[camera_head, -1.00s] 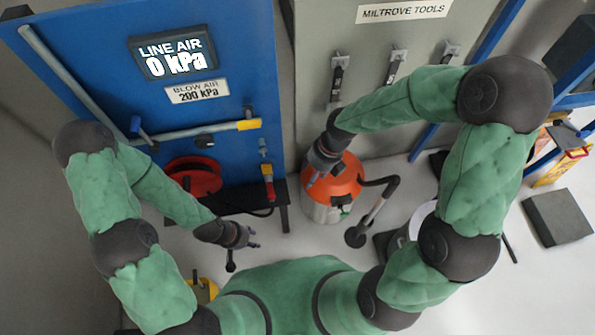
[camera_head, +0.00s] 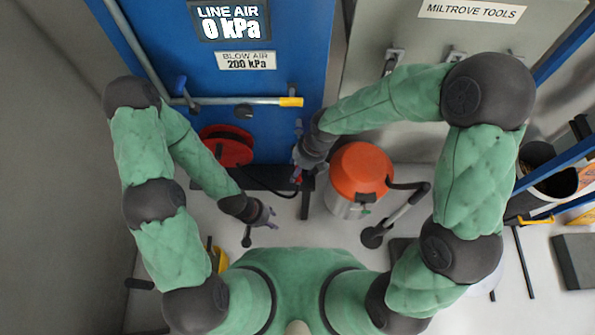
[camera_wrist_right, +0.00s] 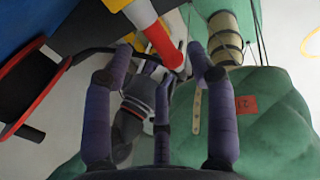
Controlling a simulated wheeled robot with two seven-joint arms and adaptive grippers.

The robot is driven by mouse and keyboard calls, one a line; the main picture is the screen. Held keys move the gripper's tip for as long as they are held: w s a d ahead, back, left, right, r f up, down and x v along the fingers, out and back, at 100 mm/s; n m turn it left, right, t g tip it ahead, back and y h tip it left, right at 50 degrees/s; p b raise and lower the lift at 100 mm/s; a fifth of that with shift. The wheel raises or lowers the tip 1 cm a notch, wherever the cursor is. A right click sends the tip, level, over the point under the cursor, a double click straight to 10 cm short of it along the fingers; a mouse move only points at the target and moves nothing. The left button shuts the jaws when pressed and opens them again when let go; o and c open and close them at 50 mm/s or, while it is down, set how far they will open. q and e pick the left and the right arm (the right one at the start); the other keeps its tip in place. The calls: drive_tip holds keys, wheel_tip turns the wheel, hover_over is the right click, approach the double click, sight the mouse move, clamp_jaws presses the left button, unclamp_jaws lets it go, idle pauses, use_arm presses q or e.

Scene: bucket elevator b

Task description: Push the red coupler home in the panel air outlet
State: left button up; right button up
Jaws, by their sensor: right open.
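The red coupler (camera_head: 298,179) is mostly hidden behind my right gripper in the head view, below the outlet side of the blue panel (camera_head: 300,70). In the right wrist view the red coupler (camera_wrist_right: 162,45) shows below a white band, beyond and between my fingertips. My right gripper (camera_wrist_right: 160,58) is open, and I cannot tell whether it touches the coupler. In the head view my right gripper (camera_head: 298,160) is in front of the panel's lower right edge and hides the outlet. My left gripper (camera_head: 271,217) appears open and empty, low and away from the panel.
An orange-topped canister (camera_head: 361,170) stands right of my right gripper, with a dark hose and nozzle. A red reel (camera_head: 227,147) is on the panel's lower left. A pipe with a yellow end (camera_head: 291,102) crosses the panel. The panel display (camera_head: 229,20) reads 0 kPa.

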sight(298, 178)
drive_tip(key=shift+x, duration=1.45)
drive_tip(key=shift+d, duration=0.1)
clamp_jaws()
drive_tip(key=shift+s, duration=0.6)
drive_tip(key=shift+s, duration=1.95)
drive_tip(key=shift+s, duration=0.1)
drive_tip(key=shift+s+b, duration=0.35)
drive_tip(key=shift+s, duration=1.6)
drive_tip(key=shift+w, duration=0.1)
